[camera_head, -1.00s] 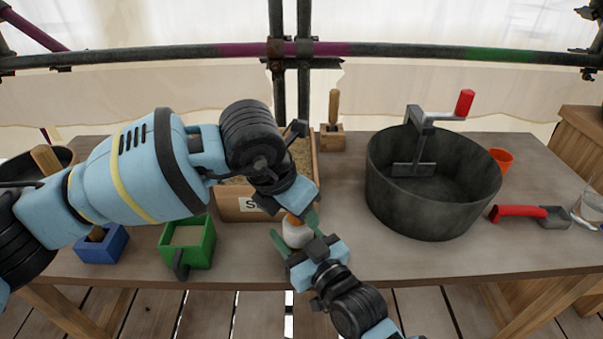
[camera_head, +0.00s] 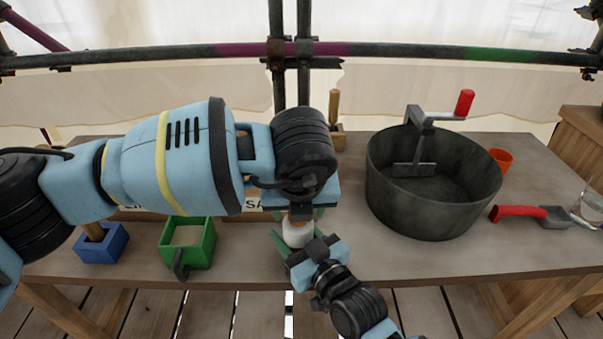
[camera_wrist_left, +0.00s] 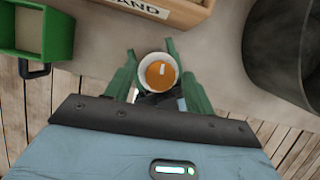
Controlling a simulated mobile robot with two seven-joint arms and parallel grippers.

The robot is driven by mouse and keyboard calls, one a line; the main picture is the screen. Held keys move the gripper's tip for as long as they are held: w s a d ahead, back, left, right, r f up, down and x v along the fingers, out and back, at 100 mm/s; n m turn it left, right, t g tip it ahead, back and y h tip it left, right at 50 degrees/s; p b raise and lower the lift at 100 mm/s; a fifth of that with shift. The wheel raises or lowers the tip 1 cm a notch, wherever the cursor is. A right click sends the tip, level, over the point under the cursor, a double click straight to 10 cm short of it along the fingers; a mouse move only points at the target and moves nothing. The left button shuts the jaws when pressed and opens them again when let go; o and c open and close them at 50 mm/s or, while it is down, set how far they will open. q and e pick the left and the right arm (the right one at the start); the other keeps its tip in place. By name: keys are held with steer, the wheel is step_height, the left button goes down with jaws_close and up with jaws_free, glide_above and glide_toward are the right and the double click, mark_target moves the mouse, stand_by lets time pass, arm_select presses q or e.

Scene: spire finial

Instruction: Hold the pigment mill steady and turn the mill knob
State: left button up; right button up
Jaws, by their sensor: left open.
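The pigment mill (camera_head: 297,234) is a small white pot near the table's front edge. Its orange knob (camera_wrist_left: 160,74) with a pale mark shows from above in the left wrist view; in the head view my left gripper hides it. My left gripper (camera_head: 299,212) points down over the mill. In the left wrist view its green fingers are apart, one on each side of the knob, with gaps visible. My right gripper (camera_head: 296,238) reaches in from the front with its green fingers on both sides of the white body and looks shut on it.
A green box (camera_head: 204,240) and a blue box (camera_head: 103,250) stand left of the mill. A sand box (camera_wrist_left: 180,8) lies behind it, mostly covered by my left arm. A big dark pot (camera_head: 440,215) with a red-handled crank and a red scoop (camera_head: 518,212) are right.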

arm_select(q)
steer(key=v, duration=1.2)
steer(key=shift+d, duration=0.1)
arm_select(e)
steer(key=o, duration=1.1)
steer(key=shift+s+d, duration=0.1)
steer(key=v, duration=1.2)
steer(key=shift+f, duration=0.1)
